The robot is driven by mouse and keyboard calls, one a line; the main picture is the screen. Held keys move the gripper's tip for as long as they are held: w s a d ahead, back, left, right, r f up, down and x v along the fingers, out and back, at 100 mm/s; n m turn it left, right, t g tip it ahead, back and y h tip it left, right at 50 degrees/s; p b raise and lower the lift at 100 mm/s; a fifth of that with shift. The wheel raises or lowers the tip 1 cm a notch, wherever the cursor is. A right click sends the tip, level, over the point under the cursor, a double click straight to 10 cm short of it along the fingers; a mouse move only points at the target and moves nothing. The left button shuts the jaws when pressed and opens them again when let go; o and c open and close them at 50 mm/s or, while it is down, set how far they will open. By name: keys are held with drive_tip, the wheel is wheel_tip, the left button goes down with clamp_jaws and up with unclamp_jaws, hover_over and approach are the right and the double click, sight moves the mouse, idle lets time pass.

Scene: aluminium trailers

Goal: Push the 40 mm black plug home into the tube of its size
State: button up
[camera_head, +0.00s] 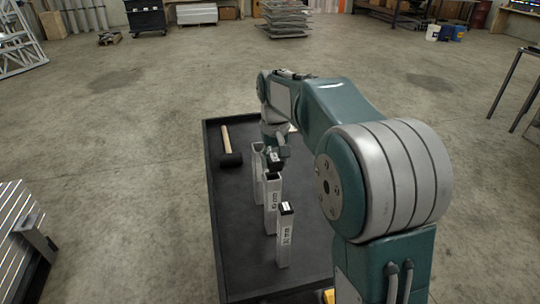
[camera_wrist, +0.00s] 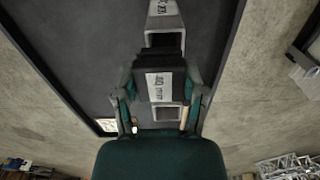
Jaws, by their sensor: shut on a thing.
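A black plug with a white label reading 40 mm (camera_wrist: 160,86) sits between the fingers of my gripper (camera_wrist: 160,75) in the wrist view. My gripper is shut on it. An open square tube end (camera_wrist: 167,113) shows just below the label. In the head view my gripper (camera_head: 277,157) is above and beside the far tube (camera_head: 258,177). A middle tube (camera_head: 271,205) and a near tube (camera_head: 286,240) stand upright. I cannot tell whether the plug touches a tube.
A black-topped tray or bench (camera_head: 245,265) with a raised rim carries the tubes. A mallet with a wooden handle (camera_head: 226,140) lies at its left.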

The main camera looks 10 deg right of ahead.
sight(272, 170)
drive_tip(key=shift+f, duration=0.5)
drive_tip(key=shift+a+f, duration=0.6)
drive_tip(key=shift+f, duration=0.15)
drive_tip(key=shift+d+f, duration=0.2)
drive_tip(key=shift+f, duration=0.1)
clamp_jaws()
drive_tip(key=shift+d+f, duration=0.15)
drive_tip(key=shift+d, duration=0.05)
drive_tip(key=o, duration=1.1)
unclamp_jaws()
drive_tip(key=shift+a, duration=0.1)
drive_tip(key=shift+c, duration=0.2)
drive_tip(key=shift+r, duration=0.2)
wheel_tip(272, 170, up, 11)
drive_tip(key=shift+w+a+f, duration=0.1)
drive_tip(key=shift+r, duration=0.5)
